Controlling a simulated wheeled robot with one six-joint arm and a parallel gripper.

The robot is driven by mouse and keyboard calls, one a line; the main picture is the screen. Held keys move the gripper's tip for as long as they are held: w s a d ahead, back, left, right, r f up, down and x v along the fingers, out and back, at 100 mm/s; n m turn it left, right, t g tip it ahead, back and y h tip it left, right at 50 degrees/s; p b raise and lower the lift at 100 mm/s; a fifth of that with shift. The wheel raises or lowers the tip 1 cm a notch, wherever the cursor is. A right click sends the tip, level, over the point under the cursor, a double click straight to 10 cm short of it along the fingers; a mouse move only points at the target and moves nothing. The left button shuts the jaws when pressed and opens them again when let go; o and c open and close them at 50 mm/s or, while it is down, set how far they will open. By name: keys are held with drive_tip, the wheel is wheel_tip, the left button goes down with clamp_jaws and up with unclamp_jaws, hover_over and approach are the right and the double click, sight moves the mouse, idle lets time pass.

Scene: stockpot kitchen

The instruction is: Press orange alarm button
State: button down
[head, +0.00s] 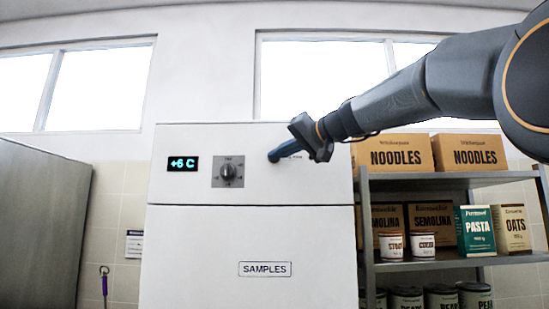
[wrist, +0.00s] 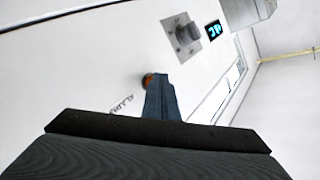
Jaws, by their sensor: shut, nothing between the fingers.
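The orange alarm button (wrist: 147,79) shows as a small orange spot on the white cabinet front in the wrist view, partly hidden behind my fingertips. A printed label (wrist: 121,105) is beside it. My gripper (wrist: 160,80) is shut and empty, with its blue-grey fingers pointing at the button. In the head view my gripper (head: 272,157) is at the upper right of the white cabinet (head: 215,238) and hides the button. The fingertips are at or very close to the button; I cannot tell whether they touch it.
A dark knob (head: 229,171) on a metal plate and a "+6 C" display (head: 183,163) are to the left on the cabinet. A SAMPLES label (head: 265,269) is lower down. A shelf (head: 450,180) with boxes and cans stands at the right.

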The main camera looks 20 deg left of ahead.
drive_tip(key=shift+s, duration=0.15)
drive_tip(key=shift+s+d+b, duration=0.2)
drive_tip(key=shift+s+b, duration=0.45)
drive_tip(key=shift+b, duration=0.1)
drive_tip(key=shift+s+d+b, duration=0.2)
drive_tip(key=shift+s+b, duration=0.35)
drive_tip(key=shift+s, duration=0.25)
drive_tip(key=shift+s+d+b, duration=0.15)
drive_tip(key=shift+s+b, duration=0.35)
drive_tip(key=shift+s, duration=0.35)
drive_tip(key=shift+s+d+b, duration=0.2)
drive_tip(key=shift+s+b, duration=0.35)
drive_tip(key=shift+s, duration=0.25)
